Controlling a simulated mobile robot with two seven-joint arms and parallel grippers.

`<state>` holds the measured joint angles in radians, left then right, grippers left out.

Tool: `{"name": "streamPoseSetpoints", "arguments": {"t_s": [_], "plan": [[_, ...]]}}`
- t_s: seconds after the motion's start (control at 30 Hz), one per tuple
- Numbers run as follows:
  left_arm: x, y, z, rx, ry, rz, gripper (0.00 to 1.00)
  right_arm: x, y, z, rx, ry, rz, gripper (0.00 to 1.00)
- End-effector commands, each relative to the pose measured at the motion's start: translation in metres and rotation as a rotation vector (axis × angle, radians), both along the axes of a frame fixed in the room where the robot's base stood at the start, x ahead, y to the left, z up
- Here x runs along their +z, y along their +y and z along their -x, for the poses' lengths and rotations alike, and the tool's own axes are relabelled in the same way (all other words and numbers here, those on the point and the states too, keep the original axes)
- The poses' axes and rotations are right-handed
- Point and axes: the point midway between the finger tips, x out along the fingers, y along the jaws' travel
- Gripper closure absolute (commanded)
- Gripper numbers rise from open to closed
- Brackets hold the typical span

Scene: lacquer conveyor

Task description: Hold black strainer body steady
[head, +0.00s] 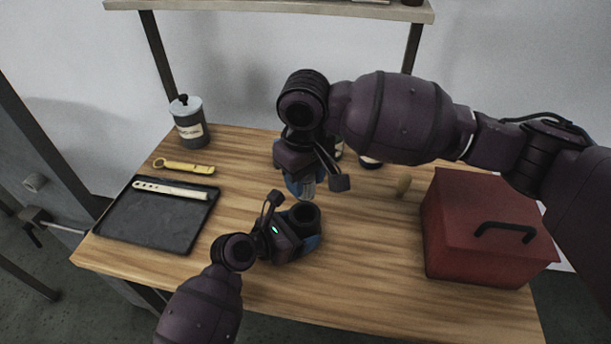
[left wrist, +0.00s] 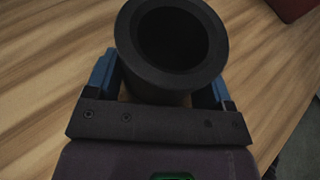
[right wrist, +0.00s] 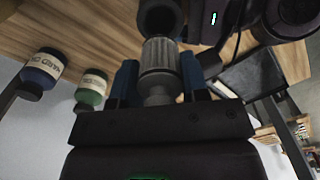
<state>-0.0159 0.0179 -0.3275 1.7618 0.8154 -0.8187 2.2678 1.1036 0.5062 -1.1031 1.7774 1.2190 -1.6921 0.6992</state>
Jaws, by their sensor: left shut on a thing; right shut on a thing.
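The black strainer body (head: 306,213) is a hollow cylinder with a wide rim, its open mouth facing up. My left gripper (head: 306,234) is shut around it, low over the table; in the left wrist view the body (left wrist: 172,85) sits between the two blue fingers. My right gripper (head: 298,186) is shut on a grey ribbed cylinder (right wrist: 160,58), pointing down just behind and above the body's mouth in the head view. In the right wrist view the cylinder's far end is close to the black body (right wrist: 160,18); I cannot tell whether they touch.
A dark tray (head: 140,232) with a pale strip tool (head: 170,190) is at the left. A red box (head: 487,230) fills the right side. Two labelled jars (right wrist: 42,72) (right wrist: 91,90) are at the back.

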Motion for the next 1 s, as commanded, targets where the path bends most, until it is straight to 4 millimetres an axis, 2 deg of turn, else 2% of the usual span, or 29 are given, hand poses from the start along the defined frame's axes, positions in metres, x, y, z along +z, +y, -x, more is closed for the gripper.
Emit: {"name": "streamPoseSetpoints", "arguments": {"t_s": [0.37, 1.0], "plan": [[0.000, 0.000, 0.000, 0.000, 0.000, 0.000, 0.57, -0.004, 0.000, 0.000, 0.002, 0.002, 0.001, 0.81], [0.000, 0.000, 0.000, 0.000, 0.000, 0.000, 0.57, -0.046, 0.000, 0.000, 0.002, 0.001, 0.000, 0.81]]}}
